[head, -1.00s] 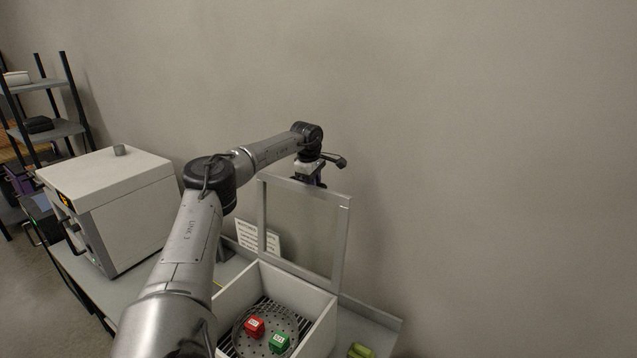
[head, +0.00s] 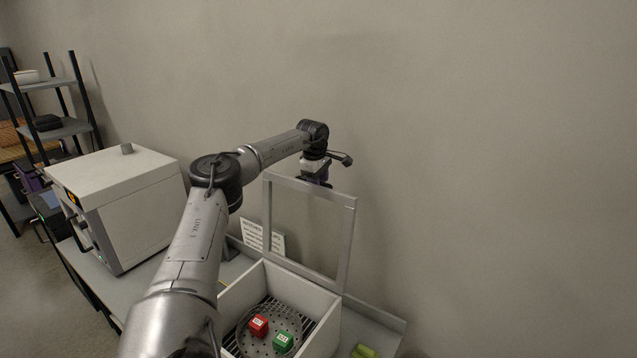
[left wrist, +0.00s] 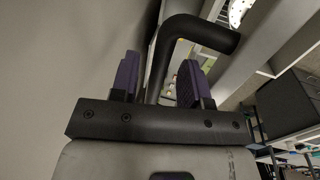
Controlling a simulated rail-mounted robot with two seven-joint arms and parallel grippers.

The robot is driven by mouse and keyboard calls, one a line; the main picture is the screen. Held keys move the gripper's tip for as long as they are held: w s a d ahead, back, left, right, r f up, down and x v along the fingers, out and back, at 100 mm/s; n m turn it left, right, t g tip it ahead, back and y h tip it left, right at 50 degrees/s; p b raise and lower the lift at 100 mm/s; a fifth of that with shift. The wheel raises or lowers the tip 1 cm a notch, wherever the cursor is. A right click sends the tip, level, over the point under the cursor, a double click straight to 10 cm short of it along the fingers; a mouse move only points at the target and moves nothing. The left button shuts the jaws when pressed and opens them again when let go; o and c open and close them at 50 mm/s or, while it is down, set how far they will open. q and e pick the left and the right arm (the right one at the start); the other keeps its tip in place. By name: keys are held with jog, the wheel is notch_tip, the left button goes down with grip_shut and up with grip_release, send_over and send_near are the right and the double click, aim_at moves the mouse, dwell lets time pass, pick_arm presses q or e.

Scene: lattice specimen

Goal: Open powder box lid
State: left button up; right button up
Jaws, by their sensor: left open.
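The powder box (head: 320,326) is a white open-topped box at the bottom middle of the head view. Its lid (head: 349,235), a clear panel in a grey frame, stands raised, roughly upright, at the back of the box. My left gripper (head: 318,174) is at the lid's top edge, partly hidden behind it. In the left wrist view its two purple fingers (left wrist: 158,78) are apart. A black bent bar (left wrist: 200,30) passes between them. I cannot tell whether either finger touches the bar. My right gripper is not in view.
In the box, a red cube (head: 258,325) and a green cube (head: 283,342) sit on a round perforated plate. A white oven-like machine (head: 120,205) stands left on the bench. A green object (head: 364,352) lies right of the box. A wall is close behind.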

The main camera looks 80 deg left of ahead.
pick_arm(q)
notch_tip(320, 180, up, 13)
jog(key=s+d, duration=0.1)
jog(key=d, duration=0.1)
jog(key=shift+s, duration=0.35)
dwell(0.5)
